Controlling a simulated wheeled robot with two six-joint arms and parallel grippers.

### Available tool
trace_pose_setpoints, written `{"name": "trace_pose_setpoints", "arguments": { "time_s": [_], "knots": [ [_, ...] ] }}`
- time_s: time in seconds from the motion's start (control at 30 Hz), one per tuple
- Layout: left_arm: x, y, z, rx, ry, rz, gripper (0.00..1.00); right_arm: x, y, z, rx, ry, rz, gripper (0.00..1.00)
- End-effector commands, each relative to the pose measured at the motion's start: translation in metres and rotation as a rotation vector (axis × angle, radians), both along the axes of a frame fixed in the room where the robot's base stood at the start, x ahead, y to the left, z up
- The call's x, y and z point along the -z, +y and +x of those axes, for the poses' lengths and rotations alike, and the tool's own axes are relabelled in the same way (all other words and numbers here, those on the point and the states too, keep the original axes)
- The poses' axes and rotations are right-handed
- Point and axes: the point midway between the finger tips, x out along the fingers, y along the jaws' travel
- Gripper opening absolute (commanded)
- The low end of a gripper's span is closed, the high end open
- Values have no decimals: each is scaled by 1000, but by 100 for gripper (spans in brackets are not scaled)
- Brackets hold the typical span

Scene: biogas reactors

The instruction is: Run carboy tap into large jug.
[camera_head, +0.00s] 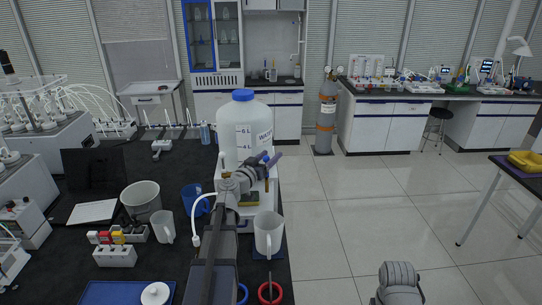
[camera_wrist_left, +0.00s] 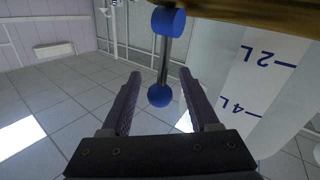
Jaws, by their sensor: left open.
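The white carboy (camera_head: 243,135) with a blue cap stands on a raised stand near the table's right edge. In the left wrist view its wall (camera_wrist_left: 240,75) appears upside down with volume marks. The tap (camera_wrist_left: 166,22) has a blue body and a thin stem ending in a blue ball. My left gripper (camera_head: 274,157) is open at the carboy's front. In the left wrist view the fingers of my left gripper (camera_wrist_left: 160,100) lie either side of the blue ball, apart from it. The large white jug (camera_head: 268,236) stands upright below the gripper. My right gripper is out of view.
Left of my arm are a blue mug (camera_head: 194,201), a white beaker (camera_head: 163,227) and a grey bucket (camera_head: 141,199). Red (camera_head: 270,292) and blue rings lie near the front edge. The floor right of the table is open.

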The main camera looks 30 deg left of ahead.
Motion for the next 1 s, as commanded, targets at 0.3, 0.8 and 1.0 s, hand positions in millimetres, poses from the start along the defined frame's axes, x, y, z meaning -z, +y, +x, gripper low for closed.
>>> {"name": "trace_pose_setpoints", "arguments": {
  "time_s": [0.3,0.8,1.0],
  "knots": [
    [0,0,12,-1,0,0,61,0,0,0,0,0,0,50],
    [0,0,11,-1,0,0,11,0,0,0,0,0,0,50],
    [0,0,11,-1,0,0,0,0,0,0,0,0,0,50]
  ]
}}
